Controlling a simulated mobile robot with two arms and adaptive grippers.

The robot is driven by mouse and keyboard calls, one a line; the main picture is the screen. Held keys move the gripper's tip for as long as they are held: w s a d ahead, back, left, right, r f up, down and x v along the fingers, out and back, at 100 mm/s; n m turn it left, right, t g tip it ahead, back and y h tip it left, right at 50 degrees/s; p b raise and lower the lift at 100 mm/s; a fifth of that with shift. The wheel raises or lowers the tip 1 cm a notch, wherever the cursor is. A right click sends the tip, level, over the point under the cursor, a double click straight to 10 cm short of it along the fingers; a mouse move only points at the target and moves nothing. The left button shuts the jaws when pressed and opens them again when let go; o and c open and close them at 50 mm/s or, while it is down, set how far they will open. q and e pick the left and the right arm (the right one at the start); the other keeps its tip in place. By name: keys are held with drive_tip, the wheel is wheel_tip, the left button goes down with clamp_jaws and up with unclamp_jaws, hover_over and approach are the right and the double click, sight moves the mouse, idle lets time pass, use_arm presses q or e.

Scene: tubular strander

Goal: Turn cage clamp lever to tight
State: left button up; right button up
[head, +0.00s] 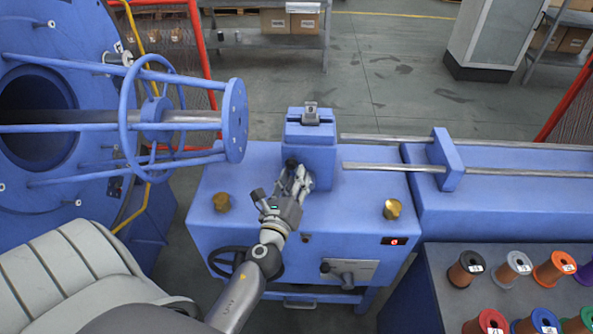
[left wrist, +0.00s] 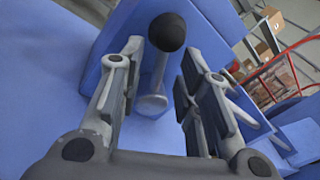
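The clamp lever (left wrist: 160,70) has a black ball knob on a short metal stem, fixed to the side of a blue block. In the left wrist view it stands between the two spread fingers of my left gripper (left wrist: 158,75), with gaps on both sides. In the head view its dark knob (head: 291,163) shows just beside the fingertips of my left gripper (head: 299,180), at the blue clamp post (head: 311,150). The gripper is open and I see no contact with the lever. My right gripper is not in view.
The blue machine top (head: 345,205) carries brass knobs (head: 392,209). A handwheel (head: 225,262) and a panel with a black-knobbed lever (head: 347,270) are on its front. A blue cage (head: 233,120) is left, steel rods (head: 375,168) right, and wire spools (head: 465,269) at lower right.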

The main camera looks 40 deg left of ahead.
use_arm(q)
drive_tip(key=shift+x, duration=0.95)
drive_tip(key=c, duration=0.7)
clamp_jaws()
